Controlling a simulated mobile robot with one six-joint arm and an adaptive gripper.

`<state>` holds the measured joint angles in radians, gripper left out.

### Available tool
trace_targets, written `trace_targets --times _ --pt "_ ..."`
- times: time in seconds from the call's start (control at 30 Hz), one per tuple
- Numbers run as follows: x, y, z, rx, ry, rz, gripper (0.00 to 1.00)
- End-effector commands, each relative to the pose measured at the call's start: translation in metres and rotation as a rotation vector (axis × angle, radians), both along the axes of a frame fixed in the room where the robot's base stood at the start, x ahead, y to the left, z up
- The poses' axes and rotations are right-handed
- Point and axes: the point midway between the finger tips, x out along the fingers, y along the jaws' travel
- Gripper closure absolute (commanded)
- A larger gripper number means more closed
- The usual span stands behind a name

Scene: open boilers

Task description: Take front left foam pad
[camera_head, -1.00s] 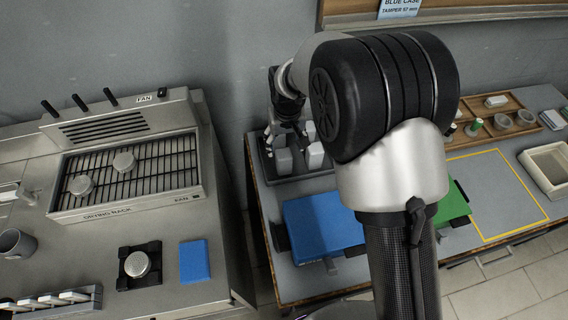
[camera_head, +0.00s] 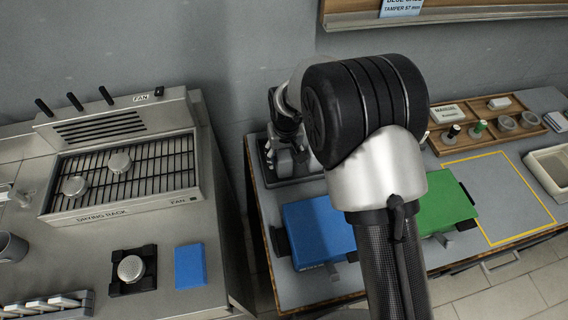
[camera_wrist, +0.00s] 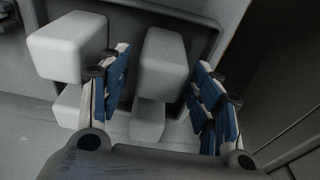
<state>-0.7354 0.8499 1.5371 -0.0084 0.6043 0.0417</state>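Several pale foam pads stand in a dark tray (camera_head: 292,179) at the back left of the right-hand table; my gripper and arm hide most of them in the head view. In the wrist view, one pad (camera_wrist: 165,62) lies between the two blue-lined fingers of my gripper (camera_wrist: 160,90), with a gap on each side. Another pad (camera_wrist: 68,45) is outside the left finger, and more pads show below these two. My gripper is open and also shows over the tray in the head view (camera_head: 288,145). I cannot tell which pad is the front left one.
A blue case (camera_head: 318,230) and a green case (camera_head: 445,208) lie in front of and right of the tray. A wooden organizer (camera_head: 480,120) and a pale bin (camera_head: 549,172) stand farther right. The drying rack counter (camera_head: 120,235) is at left. The wall is close behind.

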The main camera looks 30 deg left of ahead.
Motion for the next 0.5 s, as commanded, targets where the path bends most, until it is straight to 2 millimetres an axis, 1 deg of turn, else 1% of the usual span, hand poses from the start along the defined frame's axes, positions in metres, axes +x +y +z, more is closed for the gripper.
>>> trace_targets --times 0.03,0.4,0.47,0.5 --pt "-0.0001 -0.0001 0.0 0.0 0.0 0.0 0.48" --pt "-0.0002 -0.0001 0.0 0.0 0.0 0.0 0.73" --pt "-0.0002 -0.0001 0.0 0.0 0.0 0.0 0.77" --pt "-0.0001 -0.0001 0.0001 0.0 0.0 0.0 0.77"
